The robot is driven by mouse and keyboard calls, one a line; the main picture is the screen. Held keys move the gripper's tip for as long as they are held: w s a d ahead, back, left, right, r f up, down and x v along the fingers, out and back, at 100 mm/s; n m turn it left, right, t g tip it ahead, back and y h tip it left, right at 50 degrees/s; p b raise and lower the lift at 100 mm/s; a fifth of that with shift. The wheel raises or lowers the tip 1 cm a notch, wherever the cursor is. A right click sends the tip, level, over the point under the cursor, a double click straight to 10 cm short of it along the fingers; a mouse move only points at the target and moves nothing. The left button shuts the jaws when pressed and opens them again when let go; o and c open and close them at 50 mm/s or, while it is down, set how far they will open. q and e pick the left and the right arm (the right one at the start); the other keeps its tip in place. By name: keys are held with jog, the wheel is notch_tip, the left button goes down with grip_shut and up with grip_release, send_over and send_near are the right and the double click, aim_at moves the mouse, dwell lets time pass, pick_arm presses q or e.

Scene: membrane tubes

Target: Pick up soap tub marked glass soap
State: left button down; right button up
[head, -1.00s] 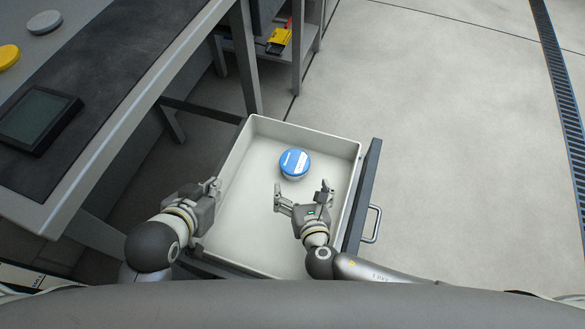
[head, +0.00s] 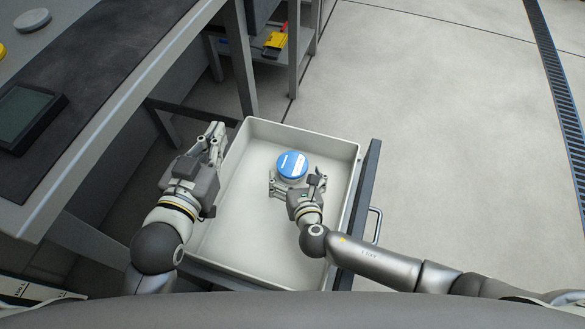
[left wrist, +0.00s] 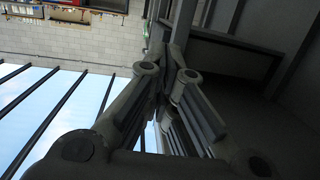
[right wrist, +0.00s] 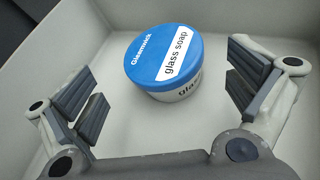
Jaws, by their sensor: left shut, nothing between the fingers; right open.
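The soap tub (head: 292,166) is round and white with a blue lid. It stands upright in the open drawer (head: 232,220). In the right wrist view the tub (right wrist: 150,57) shows a white label reading "glass soap". My right gripper (head: 298,184) is open and empty, just on the near side of the tub, with its fingers (right wrist: 160,85) spread to either side and the tub ahead between them. My left gripper (head: 213,140) is shut and empty beside the drawer's left wall; its closed fingers show in the left wrist view (left wrist: 166,78).
The drawer holds only the tub, with bare floor around it. Its walls stand close to both arms, and a handle (head: 375,225) is at its right. A workbench (head: 110,110) with a dark screen (head: 28,115) is at the left. Open floor lies to the right.

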aim_at(294, 169)
jog(key=b+x, duration=0.1)
jog(key=x, duration=0.2)
jog(key=shift+w+d+f+b, duration=0.1)
jog(key=shift+w+f+b, duration=0.15)
jog(key=shift+b, duration=0.05)
jog(key=shift+w, duration=0.15)
pick_arm(q)
notch_tip(294, 169, up, 8)
jog(key=d+t+h, duration=0.1)
jog(key=t, duration=0.4)
jog(key=shift+r+h, duration=0.15)
jog(key=shift+h, duration=0.15)
jog(key=shift+d, duration=0.1)
pick_arm(e)
jog(key=shift+c, duration=0.4)
jog(key=c, duration=1)
jog(key=shift+c, duration=0.8)
jog(key=shift+r, duration=0.1)
